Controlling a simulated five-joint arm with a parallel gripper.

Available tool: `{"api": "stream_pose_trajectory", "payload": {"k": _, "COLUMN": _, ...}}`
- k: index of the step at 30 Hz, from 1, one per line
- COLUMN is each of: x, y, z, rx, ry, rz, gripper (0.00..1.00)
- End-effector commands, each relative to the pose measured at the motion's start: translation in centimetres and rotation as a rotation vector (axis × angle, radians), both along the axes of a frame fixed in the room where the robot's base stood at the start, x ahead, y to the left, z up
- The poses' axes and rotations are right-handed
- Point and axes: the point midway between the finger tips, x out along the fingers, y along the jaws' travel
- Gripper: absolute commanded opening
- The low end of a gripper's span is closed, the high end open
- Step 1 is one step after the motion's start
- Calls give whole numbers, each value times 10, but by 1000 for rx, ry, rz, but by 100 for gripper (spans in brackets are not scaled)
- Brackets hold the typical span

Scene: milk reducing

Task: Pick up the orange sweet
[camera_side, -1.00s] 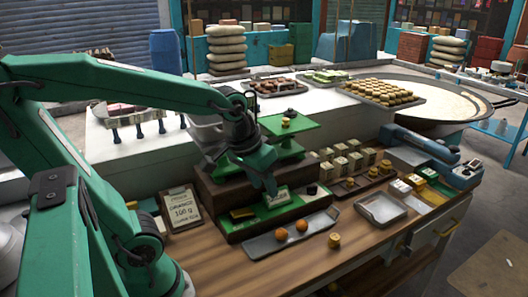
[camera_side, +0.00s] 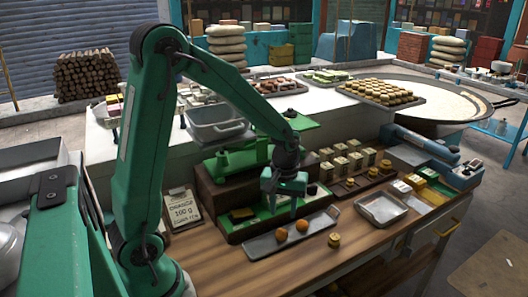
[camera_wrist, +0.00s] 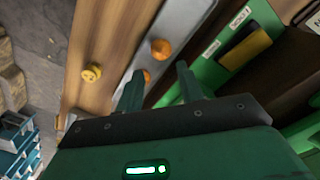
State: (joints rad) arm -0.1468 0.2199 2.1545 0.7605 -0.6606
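Two round orange sweets lie on a long grey metal tray (camera_side: 262,248) at the front of the counter. The left sweet (camera_side: 281,235) and the right sweet (camera_side: 302,226) are a little apart. My gripper (camera_side: 283,207) hangs above and just behind them, pointing down, with nothing held. In the wrist view my gripper (camera_wrist: 158,72) shows two separated fingers. One orange sweet (camera_wrist: 161,50) shows beyond the fingertips. The other sweet (camera_wrist: 146,76) is partly hidden by the left finger. The tray (camera_wrist: 182,28) runs diagonally there.
A small yellow sweet (camera_side: 334,240) stands on bare wood right of the tray. Behind the tray is a green stepped stand (camera_side: 237,229). A card marked 100 g (camera_side: 182,209) stands at left. The front wood is mostly clear.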

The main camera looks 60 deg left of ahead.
Motion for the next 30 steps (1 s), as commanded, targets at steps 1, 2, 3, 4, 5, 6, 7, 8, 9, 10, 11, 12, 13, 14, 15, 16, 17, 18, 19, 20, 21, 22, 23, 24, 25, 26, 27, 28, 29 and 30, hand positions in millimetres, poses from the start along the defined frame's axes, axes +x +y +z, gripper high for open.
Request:
{"api": "stream_pose_trajectory", "payload": {"k": 1, "x": 1, "y": 1, "z": -3, "rx": -1, "ry": 5, "rz": 8, "gripper": 38}}
{"api": "stream_pose_trajectory", "payload": {"k": 2, "x": 1, "y": 1, "z": -3, "rx": -1, "ry": 6, "rz": 11, "gripper": 38}}
{"api": "stream_pose_trajectory", "payload": {"k": 3, "x": 1, "y": 1, "z": -4, "rx": -1, "ry": 6, "rz": 14, "gripper": 38}}
{"api": "stream_pose_trajectory", "payload": {"k": 4, "x": 2, "y": 1, "z": -4, "rx": -1, "ry": 6, "rz": 15, "gripper": 38}}
{"api": "stream_pose_trajectory", "payload": {"k": 5, "x": 2, "y": 1, "z": -4, "rx": -1, "ry": 6, "rz": 15, "gripper": 38}}
{"api": "stream_pose_trajectory", "payload": {"k": 6, "x": 2, "y": 1, "z": -4, "rx": -1, "ry": 6, "rz": 15, "gripper": 38}}
{"api": "stream_pose_trajectory", "payload": {"k": 7, "x": 2, "y": 1, "z": -5, "rx": -1, "ry": 6, "rz": 15, "gripper": 38}}
{"api": "stream_pose_trajectory", "payload": {"k": 8, "x": 1, "y": 1, "z": -5, "rx": -2, "ry": 7, "rz": 15, "gripper": 38}}
{"api": "stream_pose_trajectory", "payload": {"k": 9, "x": 1, "y": 1, "z": -7, "rx": -1, "ry": 8, "rz": 15, "gripper": 38}}
{"api": "stream_pose_trajectory", "payload": {"k": 10, "x": 1, "y": 1, "z": -9, "rx": -1, "ry": 8, "rz": 14, "gripper": 38}}
{"api": "stream_pose_trajectory", "payload": {"k": 11, "x": 1, "y": 1, "z": -11, "rx": -1, "ry": 9, "rz": 14, "gripper": 38}}
{"api": "stream_pose_trajectory", "payload": {"k": 12, "x": 1, "y": 1, "z": -14, "rx": -2, "ry": 10, "rz": 14, "gripper": 38}}
{"api": "stream_pose_trajectory", "payload": {"k": 13, "x": 1, "y": 1, "z": -16, "rx": -2, "ry": 10, "rz": 14, "gripper": 38}}
{"api": "stream_pose_trajectory", "payload": {"k": 14, "x": 1, "y": 1, "z": -19, "rx": -2, "ry": 10, "rz": 14, "gripper": 38}}
{"api": "stream_pose_trajectory", "payload": {"k": 15, "x": 1, "y": 1, "z": -22, "rx": -2, "ry": 10, "rz": 14, "gripper": 38}}
{"api": "stream_pose_trajectory", "payload": {"k": 16, "x": 1, "y": 1, "z": -24, "rx": -2, "ry": 10, "rz": 14, "gripper": 38}}
{"api": "stream_pose_trajectory", "payload": {"k": 17, "x": 1, "y": 1, "z": -26, "rx": -2, "ry": 10, "rz": 13, "gripper": 38}}
{"api": "stream_pose_trajectory", "payload": {"k": 18, "x": 1, "y": 1, "z": -28, "rx": -2, "ry": 8, "rz": 13, "gripper": 38}}
{"api": "stream_pose_trajectory", "payload": {"k": 19, "x": 1, "y": 1, "z": -29, "rx": -1, "ry": 8, "rz": 13, "gripper": 38}}
{"api": "stream_pose_trajectory", "payload": {"k": 20, "x": 1, "y": 1, "z": -30, "rx": -2, "ry": 7, "rz": 13, "gripper": 38}}
{"api": "stream_pose_trajectory", "payload": {"k": 21, "x": 1, "y": 1, "z": -30, "rx": -1, "ry": 6, "rz": 13, "gripper": 38}}
{"api": "stream_pose_trajectory", "payload": {"k": 22, "x": 1, "y": 1, "z": -30, "rx": -1, "ry": 6, "rz": 13, "gripper": 38}}
{"api": "stream_pose_trajectory", "payload": {"k": 23, "x": 1, "y": 1, "z": -30, "rx": -1, "ry": 6, "rz": 13, "gripper": 38}}
{"api": "stream_pose_trajectory", "payload": {"k": 24, "x": 1, "y": 1, "z": -30, "rx": -1, "ry": 6, "rz": 13, "gripper": 38}}
{"api": "stream_pose_trajectory", "payload": {"k": 25, "x": 1, "y": 1, "z": -31, "rx": -2, "ry": 7, "rz": 13, "gripper": 38}}
{"api": "stream_pose_trajectory", "payload": {"k": 26, "x": 1, "y": 1, "z": -32, "rx": -1, "ry": 8, "rz": 13, "gripper": 38}}
{"api": "stream_pose_trajectory", "payload": {"k": 27, "x": 0, "y": 1, "z": -33, "rx": -1, "ry": 8, "rz": 13, "gripper": 38}}
{"api": "stream_pose_trajectory", "payload": {"k": 28, "x": 0, "y": 1, "z": -35, "rx": -2, "ry": 8, "rz": 13, "gripper": 38}}
{"api": "stream_pose_trajectory", "payload": {"k": 29, "x": 0, "y": 1, "z": -37, "rx": -2, "ry": 8, "rz": 13, "gripper": 38}}
{"api": "stream_pose_trajectory", "payload": {"k": 30, "x": -1, "y": 1, "z": -41, "rx": -1, "ry": 9, "rz": 13, "gripper": 38}}
